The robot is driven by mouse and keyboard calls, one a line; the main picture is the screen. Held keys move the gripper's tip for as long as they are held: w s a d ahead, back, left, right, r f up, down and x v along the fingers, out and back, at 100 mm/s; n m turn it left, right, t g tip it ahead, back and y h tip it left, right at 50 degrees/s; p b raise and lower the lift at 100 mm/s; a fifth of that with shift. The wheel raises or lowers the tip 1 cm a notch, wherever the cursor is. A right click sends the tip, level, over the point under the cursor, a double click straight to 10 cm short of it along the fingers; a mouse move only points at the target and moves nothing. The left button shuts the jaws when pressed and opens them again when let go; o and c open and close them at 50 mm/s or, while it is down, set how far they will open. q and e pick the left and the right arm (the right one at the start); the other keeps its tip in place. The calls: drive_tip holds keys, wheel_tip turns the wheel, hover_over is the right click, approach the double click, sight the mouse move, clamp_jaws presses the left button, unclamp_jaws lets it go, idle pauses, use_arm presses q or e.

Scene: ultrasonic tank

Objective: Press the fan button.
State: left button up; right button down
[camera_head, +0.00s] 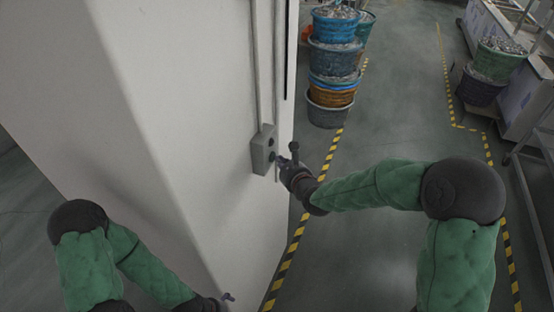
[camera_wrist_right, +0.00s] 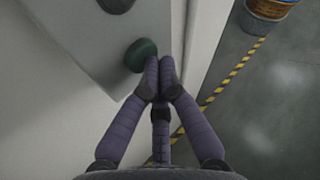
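A grey control box (camera_head: 260,152) is fixed to the white wall and carries two round buttons, one above the other. The right wrist view shows the box (camera_wrist_right: 75,40) close up, with a dark green button (camera_wrist_right: 140,55) and a black button (camera_wrist_right: 117,4) above it. My right gripper (camera_head: 284,160) is at the lower button. In the wrist view its fingers (camera_wrist_right: 160,66) are together and empty, with the tips at the green button's right edge; I cannot tell whether they touch it. My left gripper (camera_head: 226,297) is low beside the wall, its fingers too small to read.
The white wall (camera_head: 190,100) fills the left, with conduits running up from the box. Stacked tubs (camera_head: 333,60) stand on the floor beyond its corner. Yellow-black tape (camera_head: 285,262) marks the floor. Metal tanks and more tubs (camera_head: 497,62) are at the right. The middle floor is clear.

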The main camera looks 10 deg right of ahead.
drive_tip(key=shift+s, duration=0.1)
idle(0.3)
drive_tip(key=s+d+b, duration=0.2)
drive_tip(key=s+d, duration=0.1)
drive_tip(key=d, duration=0.2)
drive_tip(key=shift+s+b, duration=0.2)
drive_tip(key=shift+b, duration=0.15)
idle(0.4)
